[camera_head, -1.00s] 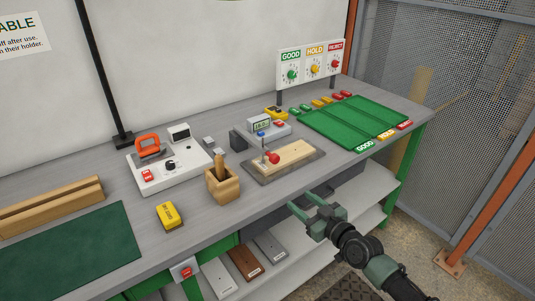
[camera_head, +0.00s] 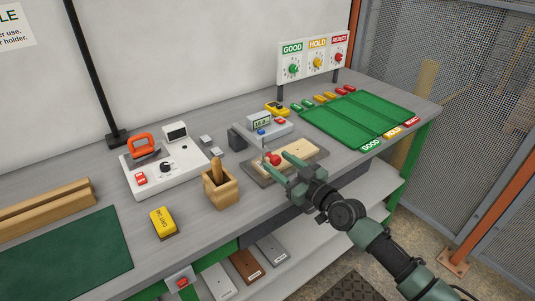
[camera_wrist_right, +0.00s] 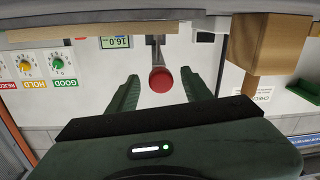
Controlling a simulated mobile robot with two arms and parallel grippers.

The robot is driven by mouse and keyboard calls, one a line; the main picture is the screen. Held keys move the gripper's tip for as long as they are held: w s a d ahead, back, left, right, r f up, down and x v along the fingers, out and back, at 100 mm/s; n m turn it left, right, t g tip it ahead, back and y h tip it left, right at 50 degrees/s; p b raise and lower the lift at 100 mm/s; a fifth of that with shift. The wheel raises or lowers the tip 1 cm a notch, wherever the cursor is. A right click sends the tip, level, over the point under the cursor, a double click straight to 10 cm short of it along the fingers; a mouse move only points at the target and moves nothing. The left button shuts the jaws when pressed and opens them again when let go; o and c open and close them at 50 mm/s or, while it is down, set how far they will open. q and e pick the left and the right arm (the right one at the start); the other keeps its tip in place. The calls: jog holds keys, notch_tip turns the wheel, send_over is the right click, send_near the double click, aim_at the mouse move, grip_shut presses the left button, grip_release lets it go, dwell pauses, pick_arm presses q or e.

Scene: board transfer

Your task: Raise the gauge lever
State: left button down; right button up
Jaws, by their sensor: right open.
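The gauge lever's red ball knob (camera_head: 274,159) is low at the near left end of a light wooden board (camera_head: 302,155) in the head view. In the right wrist view the red knob (camera_wrist_right: 161,79) sits at the end of a metal arm (camera_wrist_right: 156,45). My right gripper (camera_head: 276,164) is open, with one finger on each side of the knob; the wrist view shows gaps on both sides (camera_wrist_right: 160,77). The gauge's display unit (camera_head: 262,124) stands just behind the board. The dark base plate (camera_head: 255,171) under the board is partly hidden by my gripper. My left gripper is out of view.
A wooden holder (camera_head: 220,191) with a wooden handle stands left of the lever. A white device with an orange handle (camera_head: 140,143) and a yellow block (camera_head: 163,223) are further left. A green three-lane mat (camera_head: 355,120) lies to the right, below a dial panel (camera_head: 315,57).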

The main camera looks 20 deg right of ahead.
aim_at(269, 153)
jog(key=x, duration=0.5)
jog(key=shift+a, duration=0.1)
grip_shut()
dwell(1.3)
